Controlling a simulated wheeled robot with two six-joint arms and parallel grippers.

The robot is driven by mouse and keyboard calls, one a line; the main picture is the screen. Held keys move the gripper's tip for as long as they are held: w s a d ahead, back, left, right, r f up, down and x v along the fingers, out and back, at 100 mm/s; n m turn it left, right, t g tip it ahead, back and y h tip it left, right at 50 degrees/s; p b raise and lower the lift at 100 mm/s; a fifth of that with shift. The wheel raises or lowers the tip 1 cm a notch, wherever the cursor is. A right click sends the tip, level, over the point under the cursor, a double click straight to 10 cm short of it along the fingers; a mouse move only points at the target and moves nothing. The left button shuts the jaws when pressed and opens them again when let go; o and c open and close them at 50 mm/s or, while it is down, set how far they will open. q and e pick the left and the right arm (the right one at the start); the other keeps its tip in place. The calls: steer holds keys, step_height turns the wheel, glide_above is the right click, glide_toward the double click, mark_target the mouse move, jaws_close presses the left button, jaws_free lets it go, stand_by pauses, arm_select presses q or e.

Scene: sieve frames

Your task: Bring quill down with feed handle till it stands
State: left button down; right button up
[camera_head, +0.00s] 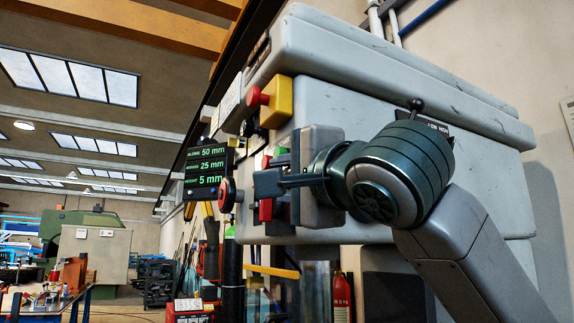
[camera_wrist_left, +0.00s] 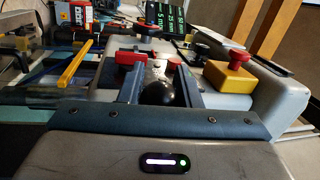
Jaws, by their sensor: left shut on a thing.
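The grey machine head (camera_head: 390,110) fills the right of the head view. My left gripper (camera_head: 266,184) is at its front face, with my arm reaching up from the lower right. In the left wrist view my left gripper (camera_wrist_left: 158,76) is shut on a black ball knob (camera_wrist_left: 160,93), which sits between its fingers. The knob seems to be the end of the feed handle; the rest of the handle is hidden. A bright steel cylinder (camera_head: 316,285) stands below the head; I cannot tell whether it is the quill. My right gripper is out of view.
A yellow box with a red button (camera_head: 278,102) juts from the head above my gripper; it also shows in the left wrist view (camera_wrist_left: 229,77). A dark display (camera_head: 207,170) reads 50 mm, 25 mm and 5 mm. A red fire extinguisher (camera_head: 342,295) stands below.

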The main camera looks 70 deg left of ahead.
arm_select(q)
steer(key=shift+w+f+n+b, duration=0.15)
steer(key=shift+f+n+b, duration=0.35)
steer(key=shift+f+n, duration=0.7)
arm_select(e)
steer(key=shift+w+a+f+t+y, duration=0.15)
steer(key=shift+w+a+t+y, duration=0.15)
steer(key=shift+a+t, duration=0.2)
arm_select(q)
steer(key=shift+f, duration=0.2)
steer(key=c, duration=1.1)
jaws_free()
steer(key=shift+d, duration=0.1)
